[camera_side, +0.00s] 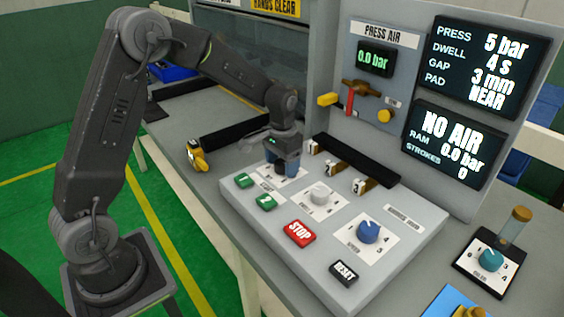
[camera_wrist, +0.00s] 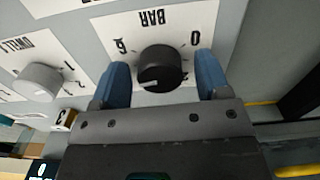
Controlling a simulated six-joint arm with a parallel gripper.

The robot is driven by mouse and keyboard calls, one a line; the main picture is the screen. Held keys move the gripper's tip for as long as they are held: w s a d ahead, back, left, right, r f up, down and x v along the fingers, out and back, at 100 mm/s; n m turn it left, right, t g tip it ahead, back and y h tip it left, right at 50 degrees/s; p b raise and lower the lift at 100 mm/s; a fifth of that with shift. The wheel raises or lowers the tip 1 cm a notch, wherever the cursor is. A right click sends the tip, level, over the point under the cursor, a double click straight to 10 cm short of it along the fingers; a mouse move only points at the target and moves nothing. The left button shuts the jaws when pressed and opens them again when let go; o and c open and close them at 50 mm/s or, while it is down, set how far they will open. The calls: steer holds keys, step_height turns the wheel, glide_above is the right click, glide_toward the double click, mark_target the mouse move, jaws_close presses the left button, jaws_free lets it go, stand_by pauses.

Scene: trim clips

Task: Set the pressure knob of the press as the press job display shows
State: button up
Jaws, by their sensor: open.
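The press job display (camera_side: 488,62) reads press 5 bar, dwell 4 s, gap 3 mm, pad near. The pressure knob (camera_wrist: 160,66) is black, on a white plate marked BAR (camera_wrist: 150,20), with 0 and 6 visible. A light pointer mark shows on its lower part in the wrist view. My gripper (camera_side: 284,166) is at the far left part of the sloped panel. In the wrist view, its blue fingers stand open on either side of the knob, with small gaps visible. In the side view, my gripper hides the knob.
The dwell knob (camera_wrist: 37,82) is white and close beside the pressure knob. A blue knob (camera_side: 368,231), a red STOP button (camera_side: 299,233), green buttons (camera_side: 245,180) and RESET (camera_side: 344,271) share the panel. The lower display (camera_side: 450,143) reads NO AIR. The gauge (camera_side: 375,58) reads 0.0 bar.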

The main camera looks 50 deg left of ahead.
mark_target(282, 162)
steer(key=shift+r, duration=0.1)
step_height(282, 162, up, 14)
stand_by(0.5)
steer(key=s+d+r+t, duration=0.2)
steer(key=s+d+r, duration=0.1)
steer(key=s, duration=0.4)
steer(key=s+d+r+t, duration=0.1)
steer(key=s+d+r, duration=0.15)
steer(key=s, duration=0.35)
steer(key=s+d+f+t, duration=0.2)
steer(key=s+d+f, duration=0.1)
steer(key=s, duration=0.8)
steer(key=shift+f+t, duration=0.2)
steer(key=shift+t, duration=0.1)
